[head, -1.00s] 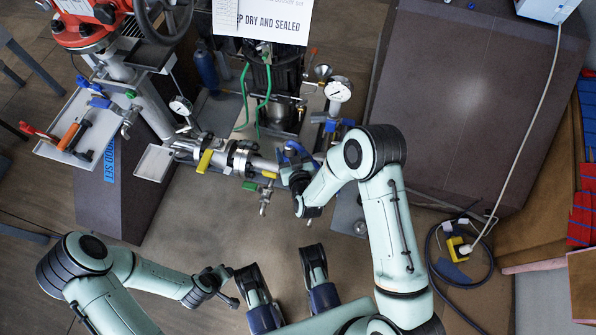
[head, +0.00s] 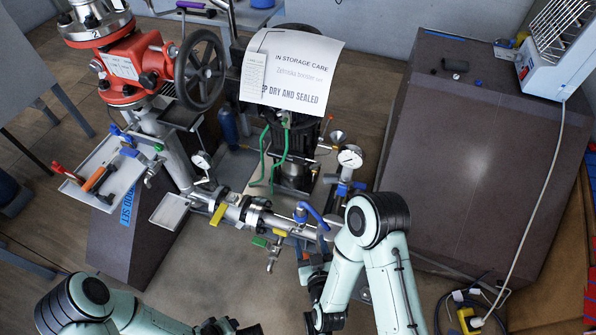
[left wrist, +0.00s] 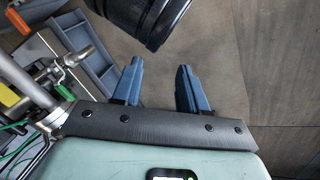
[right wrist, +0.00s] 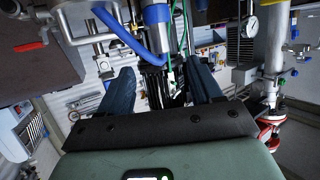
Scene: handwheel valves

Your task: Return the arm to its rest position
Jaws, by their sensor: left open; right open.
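My right gripper (head: 312,252) hangs beside the near end of the silver flanged pipe, partly hidden by my own forearm in the head view. Its two blue fingers stand apart with nothing between them in the right wrist view (right wrist: 160,88). A blue bent lever (right wrist: 118,35) shows beyond the fingers there; the head view shows a blue lever (head: 319,216) on the pipe. I cannot tell the exact gap from gripper to lever. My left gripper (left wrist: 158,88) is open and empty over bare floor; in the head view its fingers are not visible.
A red valve with a dark handwheel (head: 200,69) stands upper left. A tray of tools (head: 100,180) is at left. A dial gauge (head: 350,157) rises near my right elbow. A large brown block (head: 480,140) fills the right. A cable hangs over it. Floor lies clear below the pipe.

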